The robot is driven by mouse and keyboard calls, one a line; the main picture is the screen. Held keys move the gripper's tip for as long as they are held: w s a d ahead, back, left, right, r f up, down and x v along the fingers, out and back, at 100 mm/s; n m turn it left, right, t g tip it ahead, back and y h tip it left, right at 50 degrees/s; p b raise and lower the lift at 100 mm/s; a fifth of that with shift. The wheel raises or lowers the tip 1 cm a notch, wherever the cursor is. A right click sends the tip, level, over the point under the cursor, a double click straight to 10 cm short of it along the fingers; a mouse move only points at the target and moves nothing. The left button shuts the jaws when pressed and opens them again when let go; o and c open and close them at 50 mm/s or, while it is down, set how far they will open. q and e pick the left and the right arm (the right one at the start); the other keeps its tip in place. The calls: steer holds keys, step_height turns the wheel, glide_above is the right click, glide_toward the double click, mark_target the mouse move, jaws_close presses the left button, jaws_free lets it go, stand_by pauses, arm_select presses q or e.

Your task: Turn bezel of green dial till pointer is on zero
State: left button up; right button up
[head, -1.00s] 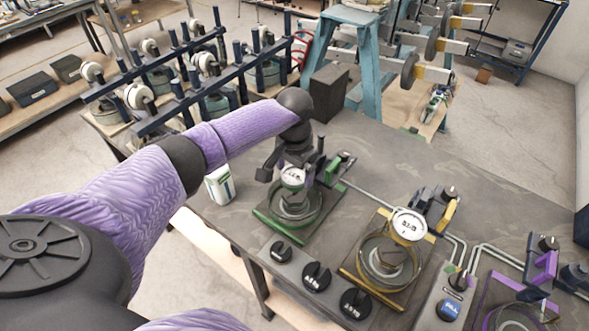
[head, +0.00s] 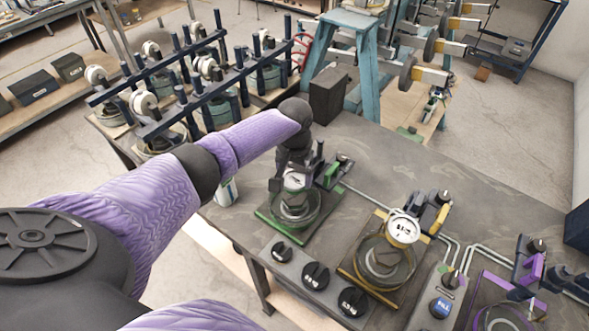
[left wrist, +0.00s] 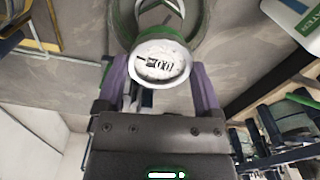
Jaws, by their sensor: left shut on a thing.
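The green dial (head: 295,181) stands upright on a green base plate (head: 268,222) with a round coil-like part in front of it. In the left wrist view its white face with a green rim (left wrist: 161,62) sits between the two purple fingers. My left gripper (left wrist: 160,70) is shut on the bezel, one finger at each side. In the head view my left gripper (head: 297,178) comes down over the dial from behind and partly covers it. Dark marks show on the face, but I cannot read where the pointer stands. My right gripper is not in view.
A yellow dial (head: 402,230) on its own plate stands to the right, with a purple station (head: 500,295) beyond. Black knobs (head: 316,275) line the front edge. A white and green can (head: 227,190) is partly behind my arm.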

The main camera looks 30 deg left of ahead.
mark_target(295, 178)
arm_select(q)
steer(key=o, duration=1)
step_height(295, 178, up, 10)
steer(key=p, duration=0.2)
steer(key=shift+r, duration=0.1)
